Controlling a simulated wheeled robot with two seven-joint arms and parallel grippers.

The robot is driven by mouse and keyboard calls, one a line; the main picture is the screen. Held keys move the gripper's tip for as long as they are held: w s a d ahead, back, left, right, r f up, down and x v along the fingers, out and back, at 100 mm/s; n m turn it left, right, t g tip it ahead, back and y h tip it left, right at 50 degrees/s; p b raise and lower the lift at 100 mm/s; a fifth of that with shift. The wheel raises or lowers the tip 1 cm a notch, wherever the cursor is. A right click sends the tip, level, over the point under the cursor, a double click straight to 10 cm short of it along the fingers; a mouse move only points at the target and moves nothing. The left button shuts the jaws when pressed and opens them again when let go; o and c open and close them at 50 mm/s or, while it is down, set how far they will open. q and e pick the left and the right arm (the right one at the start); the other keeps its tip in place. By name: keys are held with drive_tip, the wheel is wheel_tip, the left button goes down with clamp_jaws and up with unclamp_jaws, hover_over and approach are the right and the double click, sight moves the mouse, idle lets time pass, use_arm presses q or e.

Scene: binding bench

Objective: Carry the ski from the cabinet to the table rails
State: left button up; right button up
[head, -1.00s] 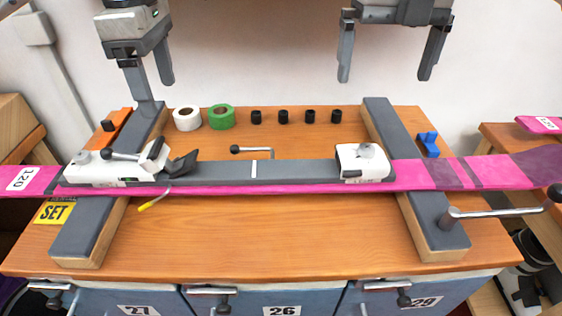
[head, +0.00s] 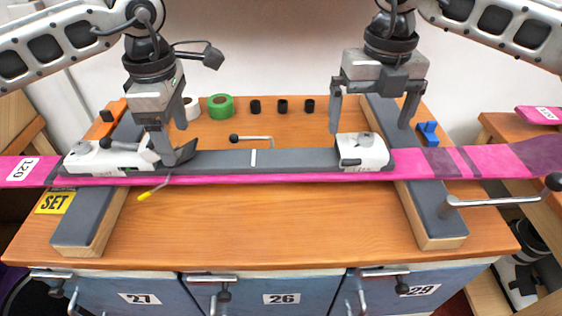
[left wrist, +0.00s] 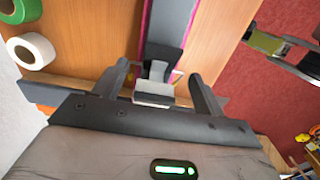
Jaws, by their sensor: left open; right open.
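The pink and grey ski (head: 505,160) lies across both table rails, the left rail (head: 85,225) and the right rail (head: 437,215). A white binding piece (head: 108,157) sits on it at the left and another (head: 362,151) at the right. My left gripper (head: 172,145) is open, low at the ski by the left binding's dark end. In the left wrist view, the open fingers (left wrist: 162,82) flank the ski and part of its binding; contact cannot be told. My right gripper (head: 371,122) is open above and behind the right binding.
A green tape roll (head: 220,106) and several small black cylinders (head: 283,106) stand at the table's back. A crank handle (head: 500,201) sticks out at the right rail. A blue piece (head: 428,133) is beside that rail. The table front (head: 265,235) is clear between the rails.

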sight(180, 152)
use_arm(q)
drive_tip(key=shift+f, duration=2.5)
use_arm(e)
drive_tip(key=shift+f, duration=2.5)
use_arm(q)
drive_tip(key=c, duration=1.2)
use_arm(e)
drive_tip(key=c, duration=1.2)
use_arm(q)
clamp_jaws()
use_arm(e)
drive_tip(key=c, duration=0.6)
use_arm(q)
drive_tip(key=shift+r, duration=0.1)
use_arm(e)
drive_tip(key=shift+r, duration=0.15)
